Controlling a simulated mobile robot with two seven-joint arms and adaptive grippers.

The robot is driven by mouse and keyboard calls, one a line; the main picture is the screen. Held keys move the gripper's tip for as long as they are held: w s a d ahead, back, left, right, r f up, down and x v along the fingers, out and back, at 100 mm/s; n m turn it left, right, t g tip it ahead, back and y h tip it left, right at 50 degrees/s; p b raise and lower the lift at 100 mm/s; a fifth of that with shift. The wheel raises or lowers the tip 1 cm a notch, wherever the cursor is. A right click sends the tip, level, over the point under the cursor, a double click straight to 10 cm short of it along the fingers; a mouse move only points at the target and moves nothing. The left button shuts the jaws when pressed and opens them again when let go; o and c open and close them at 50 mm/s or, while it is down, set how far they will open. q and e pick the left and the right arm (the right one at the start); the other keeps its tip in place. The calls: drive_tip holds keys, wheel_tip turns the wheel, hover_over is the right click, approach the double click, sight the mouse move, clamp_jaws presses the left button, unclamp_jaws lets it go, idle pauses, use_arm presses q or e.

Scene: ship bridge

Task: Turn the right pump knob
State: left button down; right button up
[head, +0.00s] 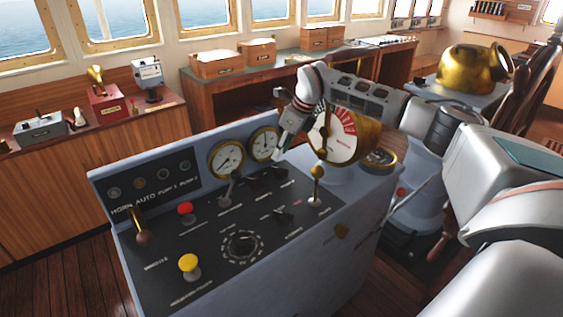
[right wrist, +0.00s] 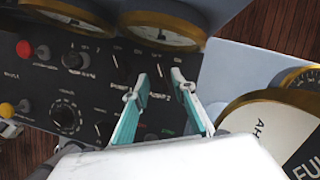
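The grey control console (head: 330,262) has a black sloping top panel with small black knobs. The right pump knob (head: 276,172) is a small dark knob near the back of this panel, below the two round gauges. My right gripper (head: 281,146) reaches down over the back of the panel, just above this knob. In the right wrist view the gripper (right wrist: 160,76) is open, its two teal-lined fingers apart, with the "PUMP 2" label between them. The knob is hard to make out there, and I cannot tell whether a finger touches it. My left gripper is not in view.
Two brass-rimmed gauges (head: 226,159) stand up behind the panel. A large brass telegraph dial (head: 334,137) is close to the right of the gripper. A brass-topped lever (head: 317,186), a red knob (head: 185,208) and a yellow knob (head: 188,262) stick up from the panel.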

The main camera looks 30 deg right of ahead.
sight(281, 169)
drive_tip(key=shift+r, duration=1.65)
